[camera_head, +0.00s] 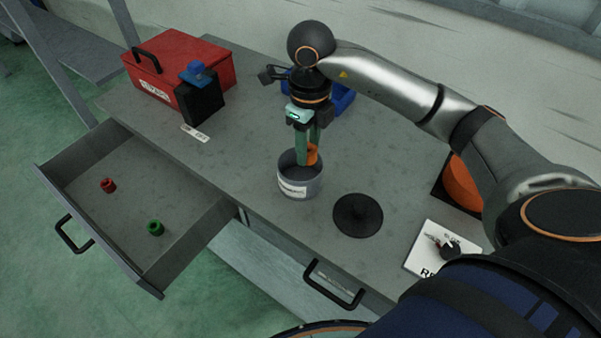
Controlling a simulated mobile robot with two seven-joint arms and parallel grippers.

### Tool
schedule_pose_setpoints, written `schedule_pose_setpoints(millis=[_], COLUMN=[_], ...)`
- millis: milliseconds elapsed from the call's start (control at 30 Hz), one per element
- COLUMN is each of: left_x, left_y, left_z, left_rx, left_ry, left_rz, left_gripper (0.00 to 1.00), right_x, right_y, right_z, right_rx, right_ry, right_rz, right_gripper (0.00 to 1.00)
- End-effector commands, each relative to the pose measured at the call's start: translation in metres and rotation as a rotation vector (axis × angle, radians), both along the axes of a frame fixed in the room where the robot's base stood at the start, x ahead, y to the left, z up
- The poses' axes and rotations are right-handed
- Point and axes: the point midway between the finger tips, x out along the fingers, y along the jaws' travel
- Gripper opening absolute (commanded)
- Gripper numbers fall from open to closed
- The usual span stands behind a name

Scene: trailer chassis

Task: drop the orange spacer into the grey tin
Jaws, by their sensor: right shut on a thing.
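The grey tin (300,183) stands open on the workbench, with a white label on its front. My right gripper (309,160) points down over the tin's mouth. It is shut on the orange spacer (312,154), which sits at the tin's opening near the rim. The fingers partly cover the spacer, and I cannot tell how far below the rim it reaches. My left gripper is not in view.
A black round lid (358,215) lies right of the tin. An open drawer (130,200) holds a red spacer (108,185) and a green spacer (155,228). A red toolbox (180,70) and a black box with a blue top (200,98) stand at the back left.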

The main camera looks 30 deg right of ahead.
Motion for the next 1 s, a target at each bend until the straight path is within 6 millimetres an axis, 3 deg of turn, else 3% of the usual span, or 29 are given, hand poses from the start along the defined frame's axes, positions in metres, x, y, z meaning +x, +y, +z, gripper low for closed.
schedule_pose_setpoints(millis=[33, 200, 567, 600, 867, 1000], left_x=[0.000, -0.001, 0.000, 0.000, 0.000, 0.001], left_y=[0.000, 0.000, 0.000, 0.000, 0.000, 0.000], left_z=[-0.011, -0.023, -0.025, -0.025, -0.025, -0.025], left_rx=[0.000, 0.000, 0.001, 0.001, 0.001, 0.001], left_ry=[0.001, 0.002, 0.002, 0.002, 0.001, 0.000], left_rz=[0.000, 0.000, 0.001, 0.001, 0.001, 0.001], left_gripper=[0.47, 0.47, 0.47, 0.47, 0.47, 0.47], right_x=[0.000, 0.000, 0.000, 0.000, 0.000, 0.000], right_y=[0.000, 0.000, 0.000, 0.000, 0.000, 0.000], right_z=[-0.012, -0.030, -0.034, -0.034, -0.034, -0.035], right_rx=[0.001, 0.001, 0.001, 0.001, 0.000, 0.001], right_ry=[0.000, -0.001, -0.002, -0.002, -0.001, 0.000], right_rz=[0.000, 0.001, 0.001, 0.001, 0.001, 0.002], right_gripper=[0.00, 0.00, 0.00, 0.42, 0.71, 0.73])
